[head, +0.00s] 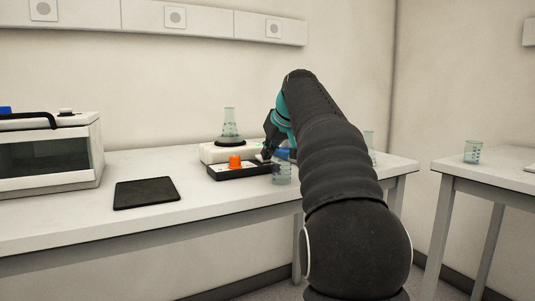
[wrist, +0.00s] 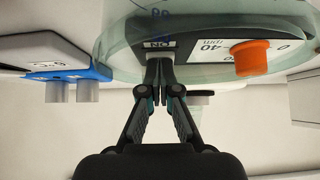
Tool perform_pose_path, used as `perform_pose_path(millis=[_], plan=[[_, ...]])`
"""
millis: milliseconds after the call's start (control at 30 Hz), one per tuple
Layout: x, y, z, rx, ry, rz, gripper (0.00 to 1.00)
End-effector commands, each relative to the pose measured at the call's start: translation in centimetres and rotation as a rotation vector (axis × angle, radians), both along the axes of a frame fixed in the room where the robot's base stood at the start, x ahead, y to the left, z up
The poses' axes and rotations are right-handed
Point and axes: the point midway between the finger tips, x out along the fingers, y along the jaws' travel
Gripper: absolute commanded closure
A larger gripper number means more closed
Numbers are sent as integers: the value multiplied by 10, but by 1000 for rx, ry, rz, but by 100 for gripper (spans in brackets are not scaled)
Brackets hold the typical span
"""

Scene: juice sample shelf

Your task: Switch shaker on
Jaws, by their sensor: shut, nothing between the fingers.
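The shaker (head: 210,153) is a white box on the bench with a black-edged control panel (head: 226,174) in front and a glass flask (head: 230,128) on top. Its orange knob (head: 235,161) also shows in the wrist view (wrist: 252,57), beside a "40 rpm" marking. My gripper (head: 266,157) is at the panel's right side. In the wrist view my gripper (wrist: 160,65) is shut and empty, its tips at the panel's ON label (wrist: 160,44). The tips hide the switch there; I cannot tell its position or whether they touch it.
A glass beaker (head: 281,173) stands close by the panel's right end, near my gripper. A blue part with grey cylinders (wrist: 68,75) shows at left in the wrist view. A black tablet (head: 146,192) and a white box device (head: 50,150) are to the left.

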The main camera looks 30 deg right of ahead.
Motion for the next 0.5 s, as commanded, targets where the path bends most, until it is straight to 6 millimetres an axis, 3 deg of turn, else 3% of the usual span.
perform_pose_path(millis=[500], plan=[[0, 0, 16, 1, 1, -1, 100]])
